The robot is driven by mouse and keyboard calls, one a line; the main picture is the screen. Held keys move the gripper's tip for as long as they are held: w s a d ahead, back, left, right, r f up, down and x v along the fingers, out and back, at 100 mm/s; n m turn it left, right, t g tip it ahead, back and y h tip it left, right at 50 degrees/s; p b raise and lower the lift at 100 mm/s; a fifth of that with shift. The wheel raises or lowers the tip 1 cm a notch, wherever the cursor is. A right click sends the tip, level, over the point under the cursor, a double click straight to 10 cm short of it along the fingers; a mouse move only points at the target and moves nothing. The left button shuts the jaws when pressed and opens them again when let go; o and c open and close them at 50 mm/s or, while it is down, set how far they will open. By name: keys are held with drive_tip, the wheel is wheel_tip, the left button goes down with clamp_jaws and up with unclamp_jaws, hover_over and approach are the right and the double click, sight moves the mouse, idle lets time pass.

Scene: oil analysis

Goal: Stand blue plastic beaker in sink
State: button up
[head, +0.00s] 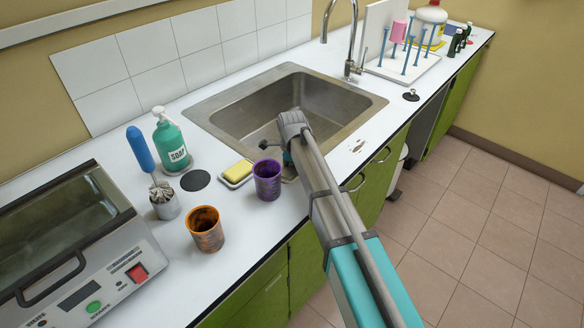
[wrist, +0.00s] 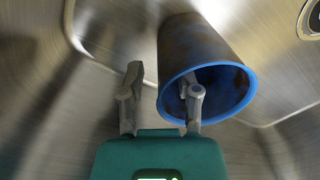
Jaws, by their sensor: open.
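The blue beaker (wrist: 195,48) shows in the wrist view, stained dark on its outside, with its blue-rimmed mouth facing my camera. It is inside the steel sink (wrist: 110,25); whether its base rests flat on the sink floor I cannot tell. My gripper (wrist: 162,88) is open, with its right finger over or in the beaker's mouth and its left finger outside, apart from the wall. In the head view the sink (head: 235,112) is set in the counter, and my arm hides the beaker and most of my gripper.
A purple beaker (head: 267,180), an orange beaker (head: 206,230) and a yellow sponge (head: 238,171) stand at the sink's near left. A soap bottle (head: 170,140) is behind them. The tap (head: 350,45) and a drying rack (head: 405,65) are at the back. A drain (wrist: 312,20) shows in the wrist view.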

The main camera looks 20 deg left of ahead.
drive_tip(key=shift+r, duration=0.15)
wheel_tip(320, 180, up, 12)
drive_tip(key=p, duration=1.2)
drive_tip(key=shift+s, duration=0.35)
